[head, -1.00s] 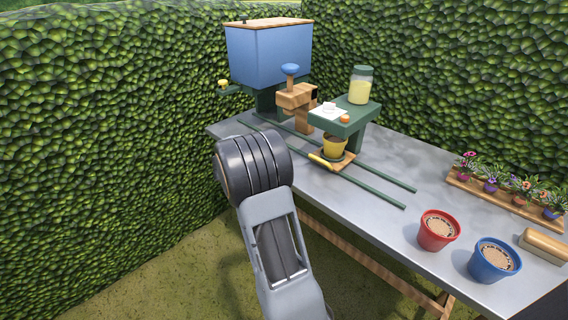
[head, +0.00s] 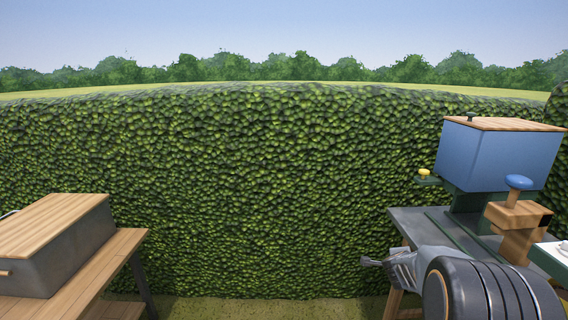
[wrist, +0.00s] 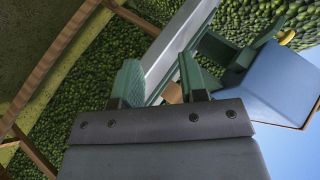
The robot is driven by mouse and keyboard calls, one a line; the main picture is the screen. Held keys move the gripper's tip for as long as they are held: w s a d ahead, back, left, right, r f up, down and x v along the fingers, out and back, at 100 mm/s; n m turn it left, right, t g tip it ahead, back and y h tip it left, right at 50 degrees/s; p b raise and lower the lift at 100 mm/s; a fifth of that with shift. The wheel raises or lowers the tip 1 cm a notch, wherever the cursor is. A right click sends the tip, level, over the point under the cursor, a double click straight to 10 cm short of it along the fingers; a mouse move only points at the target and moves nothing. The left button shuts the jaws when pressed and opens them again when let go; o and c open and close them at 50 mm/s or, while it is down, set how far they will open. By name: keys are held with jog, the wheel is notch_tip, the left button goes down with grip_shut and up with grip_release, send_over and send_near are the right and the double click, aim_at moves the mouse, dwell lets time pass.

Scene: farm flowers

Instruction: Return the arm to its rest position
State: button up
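My gripper (head: 372,262) shows at the lower right of the head view, at the end of my grey arm, and points left in front of the hedge. It is left of the grey table with the blue box. In the wrist view the two green fingers of my gripper (wrist: 160,82) stand apart with nothing between them. The table edge and a green frame show beyond the fingers. The rest of my arm is largely cut off by the lower right of the head view.
A blue box (head: 498,160) with a wooden lid stands on the grey table (head: 408,226), near a blue knob (head: 518,182) on a wooden block. It also shows in the wrist view (wrist: 275,82). A wooden bench (head: 118,262) carries a grey box (head: 70,262). A hedge (head: 270,190) closes the back.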

jog(key=s+a+r+n+y+p, duration=0.35)
jog(key=a+n+y, duration=0.35)
jog(key=a, duration=0.5)
jog(key=s+a+r+n+g+p, duration=0.2)
jog(key=s+a+r+n+p, duration=0.2)
jog(key=s, duration=0.6)
jog(key=s+a+r+n+g+p, duration=0.3)
jog(key=s+a+r+n+p, duration=0.1)
jog(key=s+r+n, duration=0.5)
jog(key=shift+s+a+r+g+p, duration=0.3)
jog(key=shift+s+a+r, duration=0.25)
jog(key=shift+s, duration=0.45)
jog(key=shift+d, duration=0.1)
